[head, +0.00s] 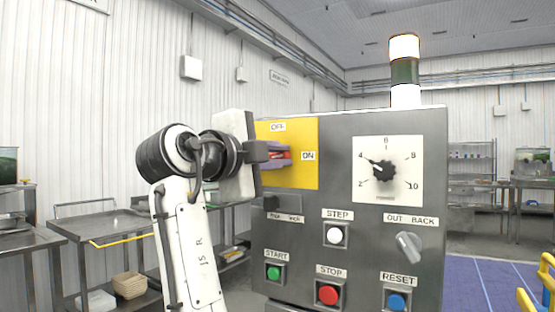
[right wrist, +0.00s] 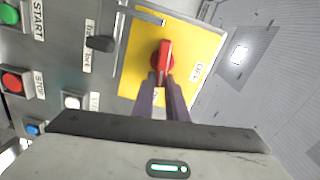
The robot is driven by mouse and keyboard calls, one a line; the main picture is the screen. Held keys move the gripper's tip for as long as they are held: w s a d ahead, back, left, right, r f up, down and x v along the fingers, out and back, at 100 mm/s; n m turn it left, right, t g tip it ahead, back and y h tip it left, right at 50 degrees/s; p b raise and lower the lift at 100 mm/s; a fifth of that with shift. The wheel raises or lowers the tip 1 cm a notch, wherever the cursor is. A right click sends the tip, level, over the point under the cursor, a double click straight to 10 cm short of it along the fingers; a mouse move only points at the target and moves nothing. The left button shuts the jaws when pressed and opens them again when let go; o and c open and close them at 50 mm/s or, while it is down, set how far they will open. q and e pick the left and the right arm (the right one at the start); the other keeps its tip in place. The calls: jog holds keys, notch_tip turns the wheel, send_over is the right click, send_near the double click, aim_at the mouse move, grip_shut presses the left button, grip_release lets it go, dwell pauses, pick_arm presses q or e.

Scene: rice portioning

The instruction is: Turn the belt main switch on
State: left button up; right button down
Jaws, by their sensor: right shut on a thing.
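The belt main switch is a red rotary handle (right wrist: 166,56) on a yellow plate (head: 300,178) at the cabinet's upper left. The plate (right wrist: 140,50) has an OFF label (head: 278,127) at the top and an ON label (head: 308,155) at the right. My right gripper (head: 284,154) is at the handle, its fingers on both sides of it. In the right wrist view the fingers (right wrist: 161,82) are shut on the handle's lower end. The handle lies along the line toward ON, roughly level in the head view. The fingers partly hide the ON label there. My left gripper is not in view.
The grey cabinet (head: 335,125) carries a dial (head: 383,170), a lock lever, a selector knob (head: 408,246) and several push buttons, including the red STOP (head: 328,294) below. A signal tower (head: 404,70) stands on top. A metal table (head: 110,228) is at left.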

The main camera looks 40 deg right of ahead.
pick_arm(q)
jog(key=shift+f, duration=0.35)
pick_arm(e)
jog(key=shift+f+m, duration=0.25)
jog(key=shift+m, duration=0.65)
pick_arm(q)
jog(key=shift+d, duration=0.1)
pick_arm(e)
jog(key=c, duration=1.8)
grip_release()
jog(key=shift+o, duration=0.2)
